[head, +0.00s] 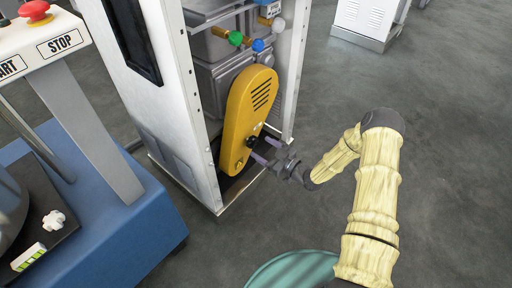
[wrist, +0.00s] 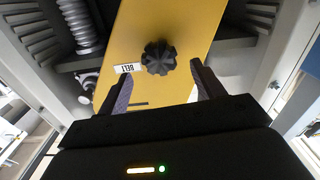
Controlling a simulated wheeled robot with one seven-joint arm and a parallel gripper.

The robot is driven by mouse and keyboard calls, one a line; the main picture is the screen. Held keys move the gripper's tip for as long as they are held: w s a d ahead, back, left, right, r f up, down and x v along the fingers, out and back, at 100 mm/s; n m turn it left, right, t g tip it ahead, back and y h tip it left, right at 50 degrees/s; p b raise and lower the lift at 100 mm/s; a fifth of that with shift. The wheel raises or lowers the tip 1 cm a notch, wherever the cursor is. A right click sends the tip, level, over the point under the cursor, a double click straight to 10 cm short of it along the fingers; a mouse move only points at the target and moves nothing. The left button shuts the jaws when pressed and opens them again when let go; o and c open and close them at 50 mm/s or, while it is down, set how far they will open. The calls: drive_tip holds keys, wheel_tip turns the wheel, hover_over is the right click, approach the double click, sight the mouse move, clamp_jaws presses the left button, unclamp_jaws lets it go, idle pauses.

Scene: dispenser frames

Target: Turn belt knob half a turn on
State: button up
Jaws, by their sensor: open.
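The belt knob (wrist: 158,58) is a black, lobed knob on the yellow belt cover (wrist: 178,20). A white label reading "BELT" (wrist: 130,68) sits to its left in the wrist view. In the head view the small dark knob (head: 251,141) shows on the lower part of the yellow cover (head: 245,105). My gripper (wrist: 160,85) is open and empty. Its two fingers point at the cover, one on each side of the knob in the picture, with the knob just beyond the tips. In the head view my gripper (head: 264,150) is close in front of the knob; I cannot tell whether it touches.
The cover sits inside a white cabinet frame (head: 290,80) with posts on both sides. Green (head: 235,38), blue (head: 258,45) and white (head: 278,25) knobs are above it. A blue machine base (head: 130,235) with a red button (head: 34,9) stands left.

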sight(255, 143)
drive_tip(key=b+x, duration=0.1)
drive_tip(key=x, duration=0.3)
drive_tip(key=shift+w, duration=0.1)
drive_tip(key=c, duration=1)
